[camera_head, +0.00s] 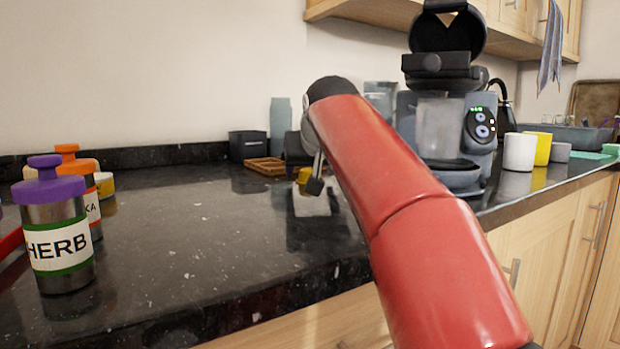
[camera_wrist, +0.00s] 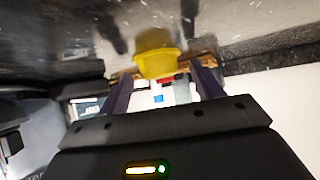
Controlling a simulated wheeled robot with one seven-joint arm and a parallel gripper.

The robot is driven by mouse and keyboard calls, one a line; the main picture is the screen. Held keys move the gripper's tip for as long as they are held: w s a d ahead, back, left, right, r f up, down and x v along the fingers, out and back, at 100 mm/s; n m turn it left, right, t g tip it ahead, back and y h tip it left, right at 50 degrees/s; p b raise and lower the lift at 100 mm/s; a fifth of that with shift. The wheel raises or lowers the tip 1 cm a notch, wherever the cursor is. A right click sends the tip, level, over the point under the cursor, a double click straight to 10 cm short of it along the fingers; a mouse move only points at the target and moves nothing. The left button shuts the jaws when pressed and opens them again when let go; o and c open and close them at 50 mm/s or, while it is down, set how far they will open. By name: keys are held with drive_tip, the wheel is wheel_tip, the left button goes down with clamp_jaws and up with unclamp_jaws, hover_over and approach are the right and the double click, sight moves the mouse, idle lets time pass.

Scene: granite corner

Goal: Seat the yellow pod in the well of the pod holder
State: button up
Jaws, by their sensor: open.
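The yellow pod (camera_head: 304,175) is small in the head view, on or just above the dark counter, partly hidden by my gripper. In the wrist view the yellow pod (camera_wrist: 155,50) is large, just beyond and between the fingertips. My gripper (camera_head: 315,184) is at the pod, mostly hidden behind my red arm. In the wrist view my gripper (camera_wrist: 163,78) has its two fingers spread, with a gap between them. A coffee machine (camera_head: 478,120) with its top lid raised stands at right; its pod holder cannot be made out clearly, and no well is visible.
A wooden tray (camera_head: 266,167) and a dark box (camera_head: 248,145) are behind the pod. A herb jar (camera_head: 62,240) and an orange-lidded jar (camera_head: 78,165) stand at left. White (camera_head: 519,152) and yellow (camera_head: 543,149) cups are right of the machine. The counter's middle is clear.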

drive_tip(key=shift+w+f, duration=0.1)
drive_tip(key=shift+w, duration=0.05)
drive_tip(key=c, duration=1.1)
drive_tip(key=shift+o, duration=0.2)
